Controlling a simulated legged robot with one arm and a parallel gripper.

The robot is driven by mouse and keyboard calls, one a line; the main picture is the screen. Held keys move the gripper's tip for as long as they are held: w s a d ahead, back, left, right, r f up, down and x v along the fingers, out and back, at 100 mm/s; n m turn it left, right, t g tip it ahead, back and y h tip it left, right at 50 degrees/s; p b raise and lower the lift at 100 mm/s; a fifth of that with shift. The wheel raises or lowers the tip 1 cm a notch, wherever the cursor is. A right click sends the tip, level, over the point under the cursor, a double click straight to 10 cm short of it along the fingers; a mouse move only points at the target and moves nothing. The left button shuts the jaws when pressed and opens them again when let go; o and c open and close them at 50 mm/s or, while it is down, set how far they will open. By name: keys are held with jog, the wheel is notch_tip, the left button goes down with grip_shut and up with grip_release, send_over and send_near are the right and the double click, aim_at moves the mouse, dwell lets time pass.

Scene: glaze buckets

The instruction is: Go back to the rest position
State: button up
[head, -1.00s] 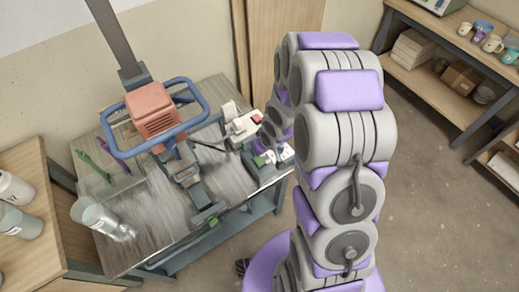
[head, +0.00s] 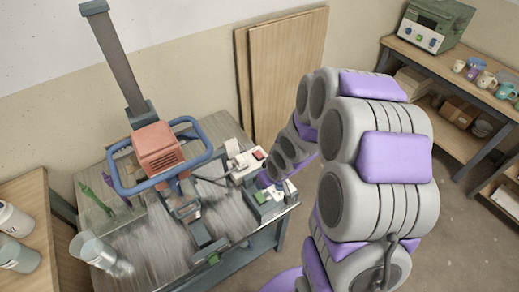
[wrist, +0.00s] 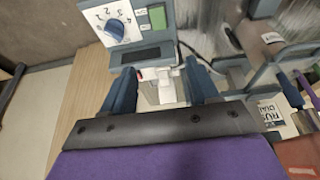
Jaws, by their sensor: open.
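My gripper (wrist: 160,72) is open in the wrist view, its two blue-grey fingers apart. A grey-white control box (wrist: 112,22) with a blue dial and a green panel lies just beyond the fingertips. A small white part shows between the fingers; I cannot tell whether they touch it. In the head view my arm comes from the right and ends at the table's right side, by a white box with a red button (head: 257,155). The gripper's fingers cannot be made out there.
A mixer with a red motor head (head: 158,148) and blue ring guard stands on the grey table (head: 150,235). A clear container (head: 95,250) is at its left. Bottles stand on a wooden bench (head: 35,180) at left. Shelves with mugs (head: 487,79) are at right.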

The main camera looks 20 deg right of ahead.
jog(key=s+d+r+m+g+h, duration=0.2)
jog(key=s+d+r+g, duration=0.1)
jog(key=s+r, duration=0.8)
jog(key=s+a+r+g, duration=0.1)
jog(key=s+r, duration=0.3)
jog(key=s, duration=0.4)
jog(key=s+a+r+m+g, duration=0.1)
jog(key=s+a+r, duration=0.3)
jog(key=s, duration=0.5)
jog(key=shift+s+r+m+g+y, duration=0.2)
jog(key=shift+r+m+g+y, duration=0.15)
jog(key=shift+r, duration=0.4)
jog(key=shift+d, duration=0.1)
jog(key=shift+c, duration=0.4)
